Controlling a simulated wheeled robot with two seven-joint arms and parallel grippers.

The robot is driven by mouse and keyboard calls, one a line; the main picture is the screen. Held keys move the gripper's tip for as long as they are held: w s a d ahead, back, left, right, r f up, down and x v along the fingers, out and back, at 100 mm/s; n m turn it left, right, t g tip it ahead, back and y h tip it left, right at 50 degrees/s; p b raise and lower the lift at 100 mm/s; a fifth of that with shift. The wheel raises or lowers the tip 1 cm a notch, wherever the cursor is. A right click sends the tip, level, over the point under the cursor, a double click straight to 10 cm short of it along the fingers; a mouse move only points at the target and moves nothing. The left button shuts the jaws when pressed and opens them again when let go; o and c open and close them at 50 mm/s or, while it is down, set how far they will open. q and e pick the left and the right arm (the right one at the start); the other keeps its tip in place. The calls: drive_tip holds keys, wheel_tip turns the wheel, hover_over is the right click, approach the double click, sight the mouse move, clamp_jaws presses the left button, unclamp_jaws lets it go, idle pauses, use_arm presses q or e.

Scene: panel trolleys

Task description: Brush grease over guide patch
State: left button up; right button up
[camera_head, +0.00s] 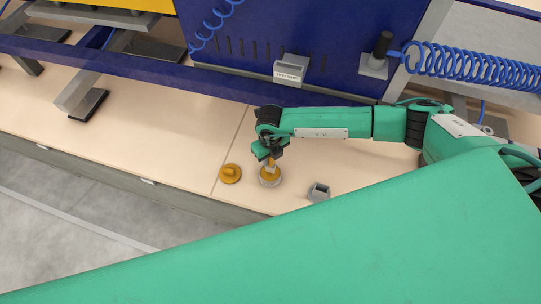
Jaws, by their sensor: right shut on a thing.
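My right gripper (269,155) reaches down from the green arm at the middle of the camera_head view and is shut on a small brush (271,164) with a pale upright handle. The brush's lower end is at a round grey pot (262,181), with an orange-brown filling that looks like grease (270,177). Whether the bristles touch the filling is too small to tell. An orange-brown lid with a knob (230,174) lies on the bench just left of the pot. I cannot make out a guide patch. My left gripper is not in view.
A small grey open holder (318,192) stands right of the pot. Behind is a blue panel (300,40) with a labelled white box (291,70), a black-handled tool in a bracket (373,66) and coiled blue hoses (480,69).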

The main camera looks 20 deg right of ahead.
drive_tip(key=shift+f+b, duration=0.55)
drive_tip(key=shift+b, duration=0.05)
idle(1.8)
drive_tip(key=shift+r+p, duration=0.6)
drive_tip(key=shift+r, duration=0.25)
drive_tip(key=shift+r+p, duration=1.55)
drive_tip(key=shift+r, duration=1.2)
